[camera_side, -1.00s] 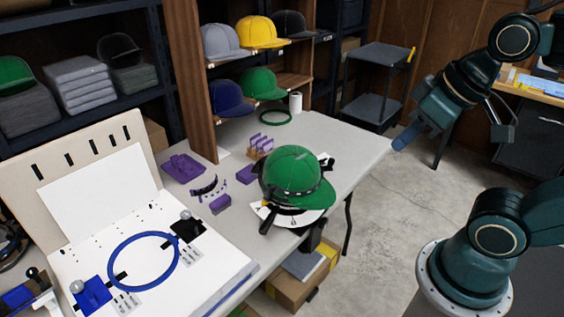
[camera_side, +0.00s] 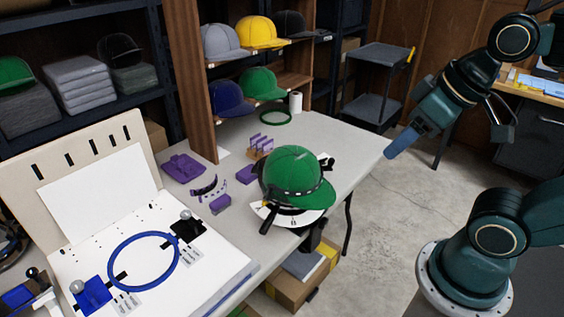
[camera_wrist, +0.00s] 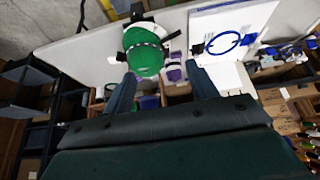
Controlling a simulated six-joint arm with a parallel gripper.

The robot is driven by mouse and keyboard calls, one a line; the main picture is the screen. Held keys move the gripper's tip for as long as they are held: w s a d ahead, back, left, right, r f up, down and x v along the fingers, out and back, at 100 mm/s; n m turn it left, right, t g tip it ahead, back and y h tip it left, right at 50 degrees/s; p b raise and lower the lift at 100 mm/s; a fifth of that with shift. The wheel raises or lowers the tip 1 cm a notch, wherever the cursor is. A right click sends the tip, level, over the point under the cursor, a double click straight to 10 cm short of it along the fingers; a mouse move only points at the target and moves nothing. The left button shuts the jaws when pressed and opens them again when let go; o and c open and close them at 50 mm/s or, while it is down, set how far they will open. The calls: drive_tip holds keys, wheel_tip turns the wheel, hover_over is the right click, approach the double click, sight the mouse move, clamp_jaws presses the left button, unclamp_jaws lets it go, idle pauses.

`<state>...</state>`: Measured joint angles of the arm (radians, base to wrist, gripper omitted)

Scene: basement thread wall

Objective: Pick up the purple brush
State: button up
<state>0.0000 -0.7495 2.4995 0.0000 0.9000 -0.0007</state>
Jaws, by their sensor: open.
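Several purple things lie on the grey table, and I cannot tell for sure which is the brush. A small purple block-like piece (camera_side: 220,204), possibly the brush, lies left of the green cap (camera_side: 296,177). In the wrist view, purple pieces (camera_wrist: 174,73) show beside the green cap (camera_wrist: 144,57). My gripper (camera_side: 394,149) is open and empty, to the right of the table edge. Its two fingers are spread in the wrist view (camera_wrist: 162,90).
The cap sits on a stand near the table's front right edge, between my gripper and the purple pieces. A purple-slotted rack (camera_side: 260,146) stands behind it. A blue ring (camera_side: 144,234) lies on a white board at left. Shelves of caps stand behind.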

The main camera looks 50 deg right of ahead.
drive_tip(key=w+r+n+g, duration=0.1)
drive_tip(key=w+r+n, duration=0.1)
drive_tip(key=w, duration=0.5)
drive_tip(key=w+r+n, duration=0.2)
drive_tip(key=w+n, duration=0.1)
drive_tip(key=w, duration=0.3)
drive_tip(key=n+g+y, duration=0.1)
drive_tip(key=n+g, duration=0.2)
drive_tip(key=n, duration=1.2)
hover_over(220, 200)
drive_tip(key=s+d, duration=0.2)
wheel_tip(220, 200, down, 32)
drive_tip(key=shift+w+a+f, duration=0.25)
drive_tip(key=shift+f, duration=1.15)
drive_tip(key=shift+w+a+f, duration=0.2)
drive_tip(key=shift+f, duration=1.25)
drive_tip(key=shift+w+a+f, duration=0.25)
drive_tip(key=shift+f, duration=1.15)
drive_tip(key=shift+f, duration=0.1)
drive_tip(key=shift+w+a+f, duration=0.15)
drive_tip(key=shift+f, duration=1.1)
drive_tip(key=shift+w+a+f, duration=0.15)
drive_tip(key=shift+f, duration=1.05)
drive_tip(key=c, duration=1.1)
